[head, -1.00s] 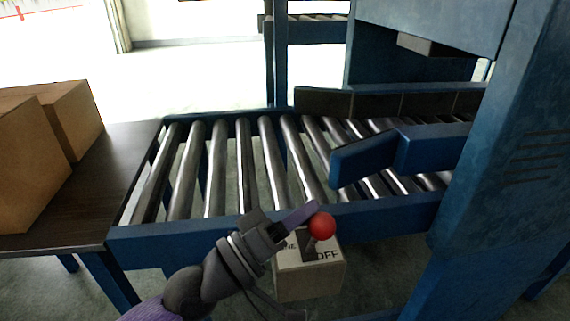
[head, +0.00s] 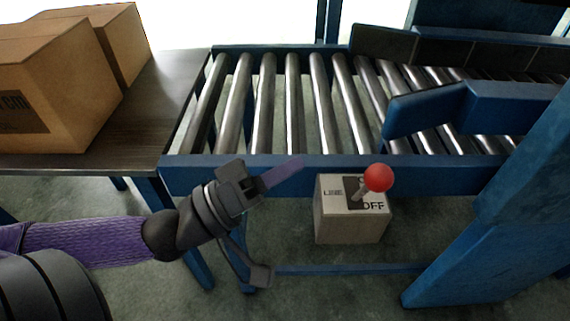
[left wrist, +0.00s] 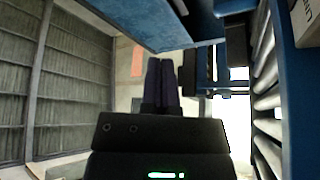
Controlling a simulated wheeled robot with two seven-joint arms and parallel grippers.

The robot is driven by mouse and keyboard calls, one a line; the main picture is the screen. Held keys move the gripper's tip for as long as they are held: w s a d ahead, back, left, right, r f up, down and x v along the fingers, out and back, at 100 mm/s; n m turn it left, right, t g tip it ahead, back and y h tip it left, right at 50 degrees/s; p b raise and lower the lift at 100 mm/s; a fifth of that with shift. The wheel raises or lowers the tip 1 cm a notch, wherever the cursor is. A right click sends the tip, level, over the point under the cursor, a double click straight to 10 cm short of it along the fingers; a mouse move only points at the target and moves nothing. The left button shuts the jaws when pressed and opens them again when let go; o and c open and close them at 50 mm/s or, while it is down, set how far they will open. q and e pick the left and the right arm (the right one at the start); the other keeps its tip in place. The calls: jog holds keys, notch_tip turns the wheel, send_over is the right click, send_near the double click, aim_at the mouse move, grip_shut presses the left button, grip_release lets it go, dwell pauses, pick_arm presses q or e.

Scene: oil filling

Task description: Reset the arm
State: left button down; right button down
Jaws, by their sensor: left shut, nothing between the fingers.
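My left gripper (head: 284,174) is shut and empty in the head view, in front of the conveyor's blue front rail. Its arm comes in from the left. The gripper also shows in the left wrist view (left wrist: 161,75), with its two dark fingers together. A switch box (head: 350,212) with a red-knobbed lever (head: 378,178) stands at the front of the conveyor. Its top shows the word OFF and another, partly covered label. The gripper is to the left of the box, apart from it. My right gripper is in neither view.
The roller conveyor (head: 293,100) runs across behind the gripper, with a blue guide arm (head: 428,112) over its rollers. A dark table (head: 165,100) on the left holds cardboard boxes (head: 60,90). A blue machine frame (head: 535,170) stands on the right.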

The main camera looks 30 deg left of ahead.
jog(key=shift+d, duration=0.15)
